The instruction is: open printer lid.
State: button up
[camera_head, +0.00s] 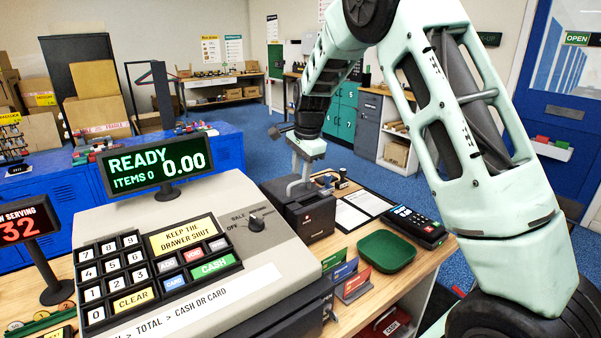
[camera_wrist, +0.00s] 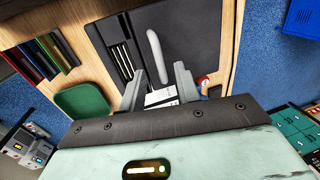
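The printer (camera_head: 311,217) is a dark box on the wooden counter, right of the cash register. Its dark grey top fills the upper middle of the wrist view (camera_wrist: 195,40). A pale grey bar like a handle (camera_wrist: 157,55) stands on that top. My gripper (camera_head: 299,188) points down over the printer. In the wrist view its two grey fingers (camera_wrist: 160,75) are apart, and the near end of the bar shows between their tips. I cannot tell whether they touch it. The lid looks shut; part of the printer is hidden behind the register.
The cash register (camera_head: 180,250) fills the front left. Right of the printer are a green tray (camera_head: 385,251), standing cards (camera_head: 345,272), a card terminal (camera_head: 414,227) and paper sheets (camera_head: 362,209). A small drawer-like part with slots (camera_wrist: 121,48) adjoins the bar.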

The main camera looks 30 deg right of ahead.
jog(key=shift+w+f, duration=0.2)
jog(key=shift+f, duration=0.85)
grip_shut()
jog(key=shift+r+p, duration=0.15)
jog(key=shift+p, duration=0.15)
